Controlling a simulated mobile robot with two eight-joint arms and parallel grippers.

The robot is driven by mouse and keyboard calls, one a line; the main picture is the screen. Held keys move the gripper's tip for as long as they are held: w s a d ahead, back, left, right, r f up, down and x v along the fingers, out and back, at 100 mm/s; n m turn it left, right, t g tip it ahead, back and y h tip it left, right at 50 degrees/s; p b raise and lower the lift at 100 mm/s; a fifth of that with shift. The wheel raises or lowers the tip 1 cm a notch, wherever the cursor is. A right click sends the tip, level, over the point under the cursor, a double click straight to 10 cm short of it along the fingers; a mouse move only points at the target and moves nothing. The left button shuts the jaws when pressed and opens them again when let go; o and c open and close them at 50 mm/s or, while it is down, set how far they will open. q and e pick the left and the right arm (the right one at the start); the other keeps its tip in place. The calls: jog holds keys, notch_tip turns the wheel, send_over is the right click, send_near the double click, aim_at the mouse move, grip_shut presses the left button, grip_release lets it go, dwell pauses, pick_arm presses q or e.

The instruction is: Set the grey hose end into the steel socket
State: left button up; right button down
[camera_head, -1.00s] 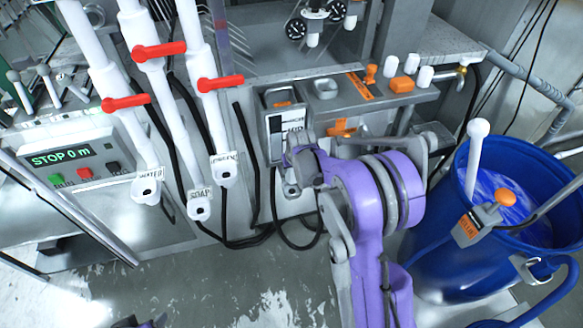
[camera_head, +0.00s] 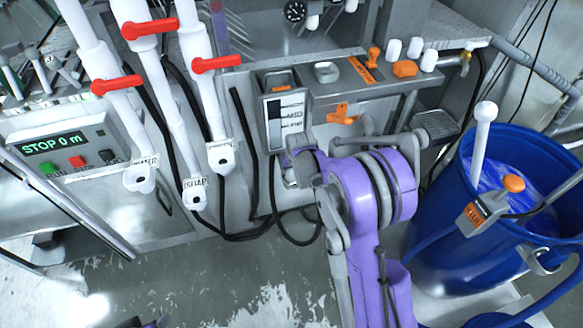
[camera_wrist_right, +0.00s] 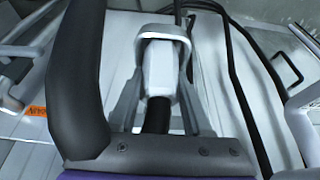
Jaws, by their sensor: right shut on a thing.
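My right gripper (camera_head: 297,163) is in front of the grey machine front, below the gauge marked MID. In the right wrist view its grey fingers (camera_wrist_right: 160,95) are shut on a pale grey block, which I take as the grey hose end (camera_wrist_right: 158,72). A black hose (camera_wrist_right: 157,117) runs from this block back toward the gripper's palm. A light grey rounded collar (camera_wrist_right: 165,28) arches around the far end of the block. It may be the steel socket; I cannot tell whether the block is seated in it.
White pipes with red handles (camera_head: 150,28) and labelled outlets (camera_head: 197,195) stand to the left. A blue barrel (camera_head: 440,235) of blue liquid is at the right, with an orange-knobbed box (camera_head: 482,212) on its rim. Black cables (camera_head: 247,237) loop below the gripper.

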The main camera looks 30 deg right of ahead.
jog(key=shift+c, duration=1.3)
grip_release()
jog(key=shift+r, duration=0.1)
jog(key=v, duration=1.1)
jog(key=s+a+r+n+p, duration=0.1)
jog(key=s+a+r, duration=0.35)
jog(key=s, duration=0.25)
jog(key=s+a+r+p, duration=0.2)
jog(key=s+a+r, duration=0.1)
jog(key=s+a, duration=0.25)
jog(key=s+a+f+n+t+y, duration=0.1)
jog(key=s+a, duration=0.3)
jog(key=s, duration=0.8)
jog(key=shift+s+n+p, duration=0.25)
jog(key=shift+n+p, duration=0.05)
jog(key=shift+p, duration=0.1)
